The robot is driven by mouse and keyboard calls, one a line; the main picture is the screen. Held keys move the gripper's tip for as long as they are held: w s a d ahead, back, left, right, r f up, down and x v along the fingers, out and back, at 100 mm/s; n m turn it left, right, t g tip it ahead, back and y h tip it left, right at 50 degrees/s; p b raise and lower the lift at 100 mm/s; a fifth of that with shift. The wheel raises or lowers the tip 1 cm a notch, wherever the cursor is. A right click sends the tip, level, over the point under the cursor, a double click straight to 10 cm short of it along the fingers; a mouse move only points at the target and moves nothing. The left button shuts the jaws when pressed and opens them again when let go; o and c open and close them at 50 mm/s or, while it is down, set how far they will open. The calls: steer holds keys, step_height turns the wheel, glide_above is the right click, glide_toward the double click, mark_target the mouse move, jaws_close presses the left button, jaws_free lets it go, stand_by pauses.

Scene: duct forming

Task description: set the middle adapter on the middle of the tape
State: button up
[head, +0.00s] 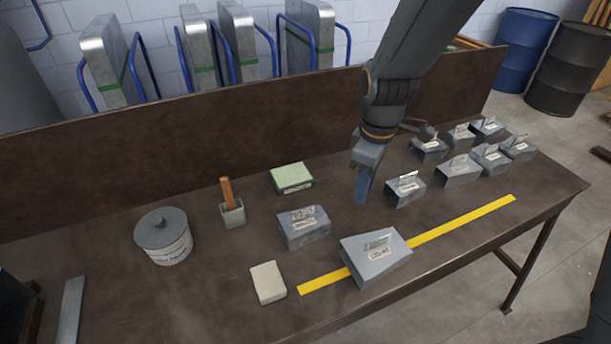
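The yellow tape (462,222) runs slantwise along the front of the bench. A large grey sheet-metal adapter (372,262) with a handle and label sits across it, left of the tape's middle. Another grey adapter (303,227) stands behind the tape at left, and a smaller one (407,189) stands behind it near the centre. Several more adapters (460,170) are grouped at the back right. The labels are too small to read, so I cannot tell which is the middle adapter. My gripper (362,190) points down just left of the smaller centre adapter; its blue fingers overlap in view.
On the bench (210,290) are a lidded pot (164,238), a brush in a holder (232,213), a green-topped block (291,178), a pale block (267,283) and a metal strip (70,310). A brown back panel (150,163) rises behind. The tape's right half is clear.

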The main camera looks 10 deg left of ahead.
mark_target(303, 209)
steer(key=a+n, duration=0.3)
steer(key=a, duration=0.1)
steer(key=a+f+n+p, duration=0.1)
steer(key=a+n, duration=0.3)
steer(key=a, duration=0.1)
steer(key=w+a+f+n+p, duration=0.1)
steer(key=a+n, duration=0.2)
steer(key=a, duration=0.2)
steer(key=shift+f+n+g, duration=0.1)
steer(key=shift+n+g, duration=0.2)
steer(key=shift+a+f, duration=0.15)
step_height(303, 209, down, 9)
steer(key=b, duration=0.5)
jaws_close()
step_height(303, 209, up, 9)
steer(key=p, duration=0.6)
stand_by(0.3)
